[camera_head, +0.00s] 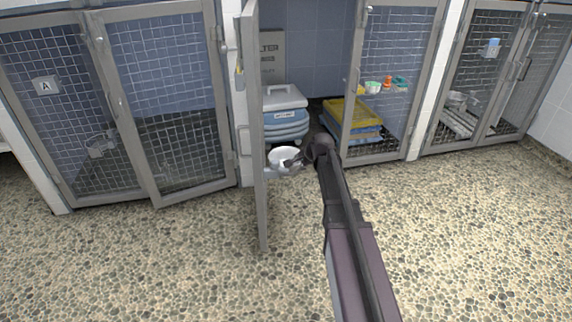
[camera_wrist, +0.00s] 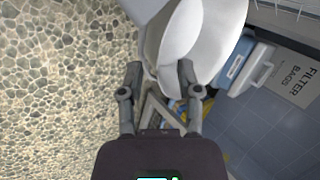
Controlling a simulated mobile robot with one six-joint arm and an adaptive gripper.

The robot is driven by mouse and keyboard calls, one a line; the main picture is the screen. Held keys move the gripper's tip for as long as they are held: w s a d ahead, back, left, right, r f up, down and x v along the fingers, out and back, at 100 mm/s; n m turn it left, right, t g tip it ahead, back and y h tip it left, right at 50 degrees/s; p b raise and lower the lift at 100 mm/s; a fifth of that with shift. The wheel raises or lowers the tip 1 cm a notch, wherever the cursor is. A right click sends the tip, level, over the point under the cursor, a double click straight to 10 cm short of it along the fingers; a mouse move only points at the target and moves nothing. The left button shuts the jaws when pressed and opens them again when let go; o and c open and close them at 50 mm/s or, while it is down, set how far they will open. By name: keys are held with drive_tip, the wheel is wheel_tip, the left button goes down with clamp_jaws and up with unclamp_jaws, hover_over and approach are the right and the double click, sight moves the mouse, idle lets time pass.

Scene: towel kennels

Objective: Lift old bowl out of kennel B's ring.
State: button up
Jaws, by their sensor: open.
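A white bowl (camera_head: 281,154) is at the front of the middle kennel, close beside its open door (camera_head: 258,200). A ring under it cannot be told clearly. My gripper (camera_head: 296,162) is at the bowl's right side. In the wrist view, the bowl (camera_wrist: 215,45) fills the top middle, and part of its pale wall lies between the fingertips of my open gripper (camera_wrist: 160,69). I cannot tell whether a finger touches it. No letter B shows on the middle kennel.
Behind the bowl stands a blue and white lidded stack (camera_head: 285,115). A yellow tray (camera_head: 352,112) with blue items beneath lies to the right, behind the mesh. Kennel A, with its label (camera_head: 46,86), is shut at left. The pebbled floor (camera_head: 480,235) in front is clear.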

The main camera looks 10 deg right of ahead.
clamp_jaws()
drive_tip(key=shift+r, duration=0.1)
idle(0.3)
wheel_tip(320, 180, up, 10)
drive_tip(key=p, duration=1)
idle(0.6)
